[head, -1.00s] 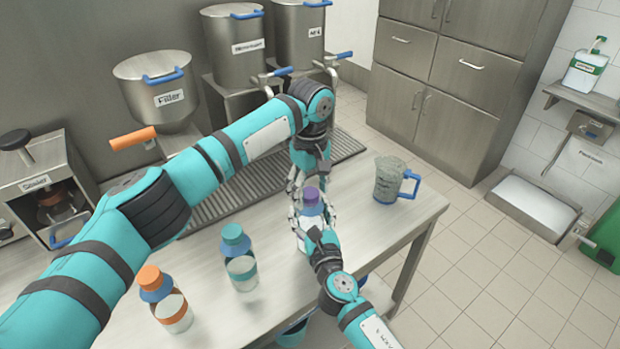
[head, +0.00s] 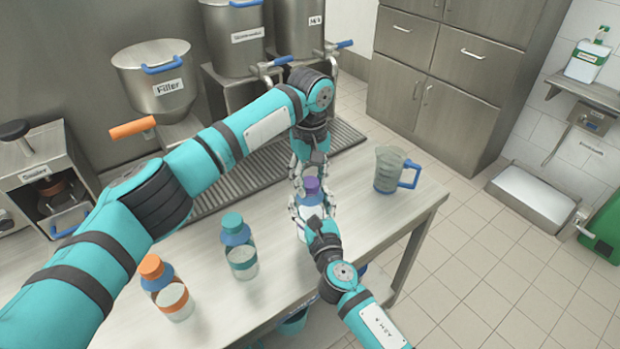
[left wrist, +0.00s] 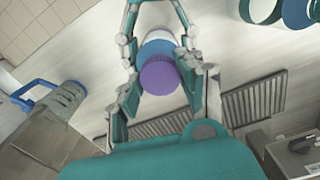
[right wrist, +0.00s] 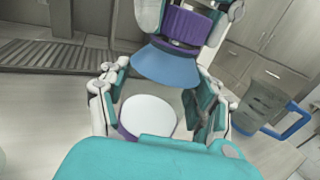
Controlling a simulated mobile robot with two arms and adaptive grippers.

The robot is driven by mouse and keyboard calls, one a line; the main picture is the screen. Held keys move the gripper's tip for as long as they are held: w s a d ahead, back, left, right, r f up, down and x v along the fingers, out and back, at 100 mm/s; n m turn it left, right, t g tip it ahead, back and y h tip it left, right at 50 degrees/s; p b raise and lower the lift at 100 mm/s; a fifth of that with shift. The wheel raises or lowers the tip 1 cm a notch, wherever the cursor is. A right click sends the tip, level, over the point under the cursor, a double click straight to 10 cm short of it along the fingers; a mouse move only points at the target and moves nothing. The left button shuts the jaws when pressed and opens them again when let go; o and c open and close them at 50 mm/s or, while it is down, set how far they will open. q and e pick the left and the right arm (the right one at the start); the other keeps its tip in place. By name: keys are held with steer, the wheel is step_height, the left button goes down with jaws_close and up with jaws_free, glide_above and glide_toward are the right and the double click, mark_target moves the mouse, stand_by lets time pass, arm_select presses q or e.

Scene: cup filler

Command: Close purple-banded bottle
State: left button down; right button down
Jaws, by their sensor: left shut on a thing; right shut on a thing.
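The purple-banded bottle (head: 311,214) stands upright on the table near its front edge, with a blue shoulder (right wrist: 165,66) and white lower body (right wrist: 150,113). Its purple cap (head: 311,185) is on top, and also shows in the left wrist view (left wrist: 160,76). My left gripper (head: 309,177) reaches down from behind and is shut on the cap. My right gripper (right wrist: 158,95) is shut around the bottle body from the front. Fingers hide parts of the bottle and cap; I cannot tell how tightly the cap sits.
An orange-capped bottle (head: 167,290) and a teal-capped bottle (head: 238,247) stand to the left. A clear jug (head: 388,170) with a blue handle stands to the right. The filler (head: 160,85) and a drip grate (head: 230,185) are behind. Bare table lies between bottles and grate.

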arm_select(q)
steer(key=m, duration=0.6)
steer(key=shift+m, duration=0.3)
steer(key=m, duration=0.8)
steer(key=shift+m, duration=0.3)
steer(key=m, duration=0.4)
steer(key=shift+m, duration=0.3)
steer(key=c, duration=0.7)
jaws_free()
step_height(320, 180, up, 12)
steer(key=shift+f, duration=0.1)
